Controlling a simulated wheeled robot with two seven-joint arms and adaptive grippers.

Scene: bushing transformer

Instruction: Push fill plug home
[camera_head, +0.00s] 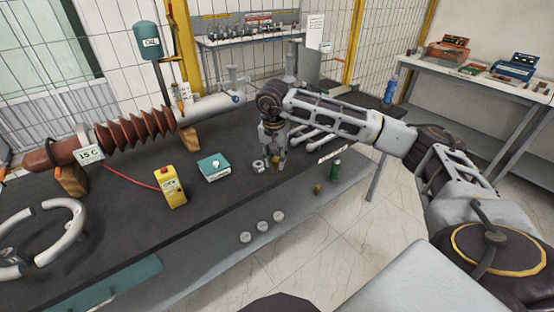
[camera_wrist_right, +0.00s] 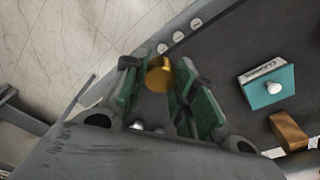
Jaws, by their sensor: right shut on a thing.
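My right gripper (camera_head: 273,155) points down over the dark bench, right of the teal box. It is shut on a small brass plug (camera_wrist_right: 160,75), which shows between the green-padded fingers in the wrist view; in the head view it shows as a small gold spot (camera_head: 276,160). The fingers hide part of it. The bushing, with its brown ribbed body (camera_head: 135,131) and pale tube end (camera_head: 210,107), lies across wooden supports at the back left, well apart from the gripper. I cannot make out a fill hole on it. My left gripper is out of view.
A teal box (camera_head: 214,167), yellow tester (camera_head: 171,188) with red lead and metal nut-like part (camera_head: 258,166) stand on the bench. Curved metal pieces (camera_head: 68,237) lie left.

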